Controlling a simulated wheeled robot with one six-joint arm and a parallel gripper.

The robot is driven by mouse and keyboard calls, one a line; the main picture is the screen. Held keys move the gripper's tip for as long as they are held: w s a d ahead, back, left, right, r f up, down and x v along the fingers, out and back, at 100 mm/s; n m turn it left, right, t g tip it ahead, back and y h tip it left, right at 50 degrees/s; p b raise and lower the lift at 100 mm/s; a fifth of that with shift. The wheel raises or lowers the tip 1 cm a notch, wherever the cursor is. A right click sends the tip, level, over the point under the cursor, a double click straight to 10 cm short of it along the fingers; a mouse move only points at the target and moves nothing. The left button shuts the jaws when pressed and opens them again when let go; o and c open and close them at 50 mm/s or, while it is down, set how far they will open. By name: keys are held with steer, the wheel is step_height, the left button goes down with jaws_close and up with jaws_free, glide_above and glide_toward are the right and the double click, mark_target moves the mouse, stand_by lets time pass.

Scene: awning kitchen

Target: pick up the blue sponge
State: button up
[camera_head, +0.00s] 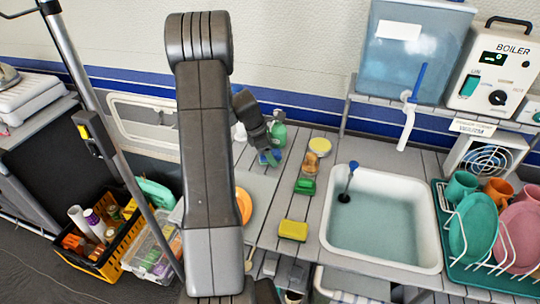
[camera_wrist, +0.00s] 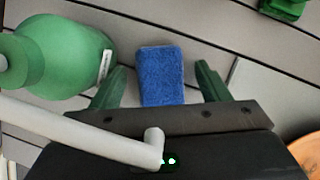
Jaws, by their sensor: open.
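The blue sponge (camera_wrist: 162,76) lies on the grey slatted counter in the wrist view. My gripper (camera_wrist: 160,72) is open, with one green finger on each side of the sponge and a gap on both sides. The sponge's near end is hidden behind the gripper's dark body. In the head view my gripper (camera_head: 268,156) is low over the counter behind my arm, and a small patch of the blue sponge (camera_head: 265,159) seems to show there.
A green bottle (camera_wrist: 65,55) stands close to the left finger; it also shows in the head view (camera_head: 279,131). A yellow sponge (camera_head: 293,230), a green item (camera_head: 305,186) and the sink (camera_head: 380,255) are to the right. An orange plate (camera_head: 243,206) is partly behind my arm.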

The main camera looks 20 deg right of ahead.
steer(key=shift+f, duration=0.1)
steer(key=shift+c, duration=0.2)
steer(key=c, duration=1.1)
steer(key=shift+s, duration=0.1)
steer(key=shift+s+a+r, duration=0.35)
steer(key=shift+s+r, duration=0.1)
steer(key=shift+r, duration=0.2)
steer(key=s+a+r, duration=0.2)
steer(key=s, duration=0.1)
steer(key=s+a+r+b, duration=0.1)
steer(key=s+a+r, duration=0.1)
steer(key=s+a, duration=0.1)
steer(key=s+a+r+b, duration=0.1)
steer(key=s+a+r, duration=0.1)
steer(key=s, duration=0.2)
steer(key=shift+s+a+r, duration=0.1)
steer(key=shift+a+r, duration=0.25)
steer(key=shift+r, duration=0.05)
